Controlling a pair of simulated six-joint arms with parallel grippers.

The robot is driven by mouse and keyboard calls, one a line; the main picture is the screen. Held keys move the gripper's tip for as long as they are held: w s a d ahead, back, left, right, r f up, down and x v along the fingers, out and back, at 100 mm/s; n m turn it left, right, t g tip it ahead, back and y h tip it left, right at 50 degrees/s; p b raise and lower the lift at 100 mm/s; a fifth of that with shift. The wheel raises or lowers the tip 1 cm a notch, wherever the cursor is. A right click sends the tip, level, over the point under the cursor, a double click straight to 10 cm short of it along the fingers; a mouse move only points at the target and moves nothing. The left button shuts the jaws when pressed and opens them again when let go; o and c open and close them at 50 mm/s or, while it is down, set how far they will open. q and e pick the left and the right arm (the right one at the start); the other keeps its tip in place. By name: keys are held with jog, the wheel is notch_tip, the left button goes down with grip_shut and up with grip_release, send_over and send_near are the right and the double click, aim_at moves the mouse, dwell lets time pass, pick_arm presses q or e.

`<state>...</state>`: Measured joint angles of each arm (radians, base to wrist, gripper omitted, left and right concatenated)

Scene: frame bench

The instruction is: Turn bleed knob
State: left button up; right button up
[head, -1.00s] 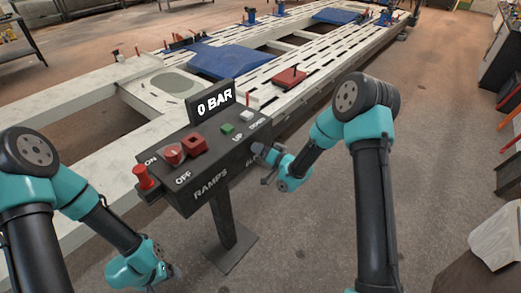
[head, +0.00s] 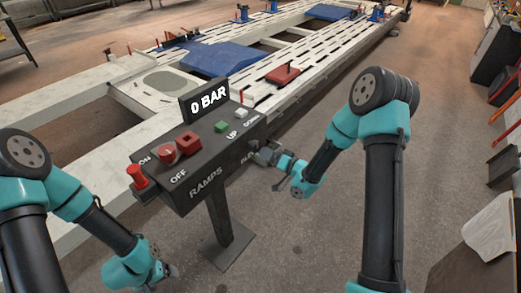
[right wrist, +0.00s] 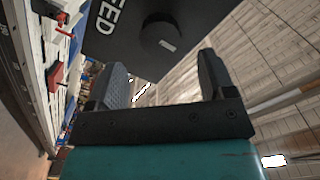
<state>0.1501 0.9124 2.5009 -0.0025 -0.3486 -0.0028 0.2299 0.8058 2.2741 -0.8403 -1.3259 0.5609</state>
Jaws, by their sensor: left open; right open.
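The bleed knob is a dark round knob with a white mark. In the right wrist view the bleed knob (right wrist: 161,42) sits on the black panel beside lettering ending in "EED". My right gripper (right wrist: 165,78) is open, with the knob just ahead of and between its fingertips; I see no grip on it. In the head view my right gripper (head: 262,152) is at the front right end of the control box (head: 205,170), partly covering the knob area. The display (head: 208,99) reads 0 BAR. My left gripper (head: 166,272) is low at the left, apart from the box.
The box carries a red knob (head: 167,154), a red square button (head: 188,143), a red plunger (head: 137,176), a green button (head: 221,126) and a white button (head: 241,113). A post (head: 222,220) holds it. A white frame bench lies behind. Floor right of the post is clear.

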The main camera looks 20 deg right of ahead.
jog(key=v, duration=1)
jog(key=shift+s, duration=0.15)
jog(key=s+a+f+g+h, duration=0.25)
jog(key=s+f+g, duration=0.25)
jog(key=f, duration=0.4)
jog(key=s+a+f+g+h, duration=0.2)
jog(key=s+f+g+h, duration=0.25)
jog(key=f, duration=0.35)
jog(key=s+a+f+g, duration=0.1)
jog(key=s+g, duration=0.3)
jog(key=s, duration=0.5)
jog(key=shift+x, duration=0.85)
